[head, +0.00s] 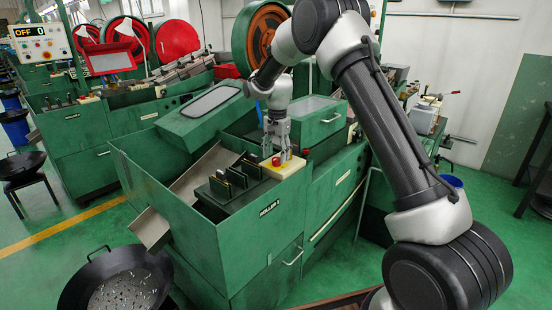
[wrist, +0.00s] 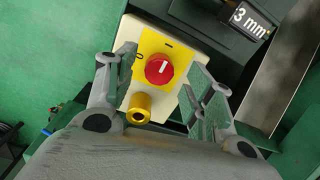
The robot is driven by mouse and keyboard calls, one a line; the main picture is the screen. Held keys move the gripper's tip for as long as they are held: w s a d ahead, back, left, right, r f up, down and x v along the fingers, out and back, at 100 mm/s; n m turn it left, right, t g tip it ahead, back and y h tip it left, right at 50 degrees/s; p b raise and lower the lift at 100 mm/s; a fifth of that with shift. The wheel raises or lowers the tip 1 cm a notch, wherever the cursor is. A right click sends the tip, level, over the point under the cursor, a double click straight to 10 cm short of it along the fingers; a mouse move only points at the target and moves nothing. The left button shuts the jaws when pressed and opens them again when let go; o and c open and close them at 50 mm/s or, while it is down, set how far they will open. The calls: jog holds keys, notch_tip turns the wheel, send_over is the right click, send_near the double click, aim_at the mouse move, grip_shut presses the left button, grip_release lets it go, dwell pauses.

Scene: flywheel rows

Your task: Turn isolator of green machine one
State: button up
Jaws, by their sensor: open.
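The green machine (head: 185,225), with a label on its front that seems to read ROLLER 1, stands in the middle of the head view. A cream box (head: 291,170) sits on its top corner. In the wrist view the box has a yellow plate (wrist: 181,49) carrying a round red isolator knob (wrist: 159,69) with a white bar roughly upright. Small black marks are on the plate above and left of the knob. A yellow cylinder (wrist: 139,108) with a dark hole stands below it. My gripper (head: 277,150) is open above the box, its fingers either side of the knob, apparently not touching it.
Several dark blocks (head: 228,182) stand beside the box; one has a "3 mm" sign (wrist: 251,20). A metal chute (head: 152,228) leads toward a black pan (head: 117,284) holding small pieces. Another green machine (head: 75,130) stands behind left. Green floor is free at right.

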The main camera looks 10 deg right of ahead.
jog(key=shift+f, duration=0.95)
jog(key=c, duration=1)
